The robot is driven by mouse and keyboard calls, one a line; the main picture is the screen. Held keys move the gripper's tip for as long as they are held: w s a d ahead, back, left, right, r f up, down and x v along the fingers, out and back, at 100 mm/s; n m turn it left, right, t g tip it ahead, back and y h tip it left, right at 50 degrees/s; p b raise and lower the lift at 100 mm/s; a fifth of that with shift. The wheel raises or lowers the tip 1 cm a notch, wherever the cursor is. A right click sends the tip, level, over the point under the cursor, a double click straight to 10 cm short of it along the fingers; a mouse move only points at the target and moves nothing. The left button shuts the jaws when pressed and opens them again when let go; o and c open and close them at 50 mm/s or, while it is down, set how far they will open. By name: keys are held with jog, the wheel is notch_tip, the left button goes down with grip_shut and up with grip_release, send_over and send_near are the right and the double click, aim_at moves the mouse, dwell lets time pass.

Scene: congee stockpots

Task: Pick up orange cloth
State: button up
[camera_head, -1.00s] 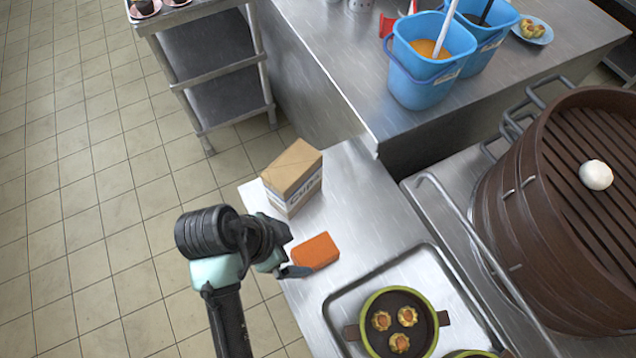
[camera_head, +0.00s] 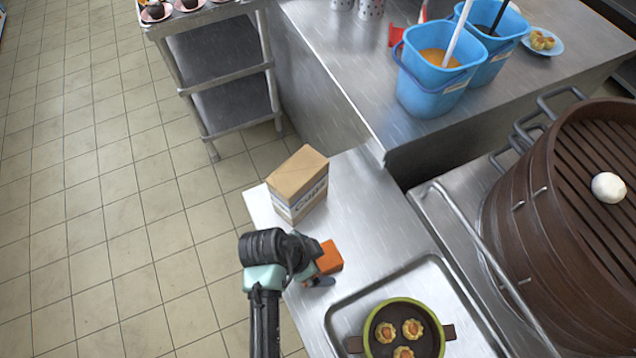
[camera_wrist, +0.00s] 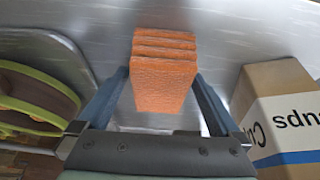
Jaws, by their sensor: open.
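The orange cloth (camera_head: 329,257) is a folded stack on the steel counter, partly hidden by my gripper in the head view. In the wrist view the cloth (camera_wrist: 164,72) shows several layers and sits between the two blue-grey fingers. My gripper (camera_wrist: 163,100) is open, with one finger on each side of the cloth and a gap visible on both sides. In the head view my gripper (camera_head: 318,276) is at the cloth's near left side. I cannot tell whether the fingers touch the counter.
A cardboard cup box (camera_head: 297,186) stands behind the cloth, close to the right finger in the wrist view (camera_wrist: 281,119). A metal tray (camera_head: 335,318) with a green-rimmed dish (camera_head: 380,354) lies in front. A large brown steamer (camera_head: 540,200) stands at the right.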

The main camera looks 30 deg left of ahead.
aim_at(318, 260)
jog(key=c, duration=1.3)
jog(key=shift+r, duration=0.2)
notch_tip(318, 260, up, 10)
jog(key=shift+f+p, duration=0.1)
jog(key=shift+p, duration=0.6)
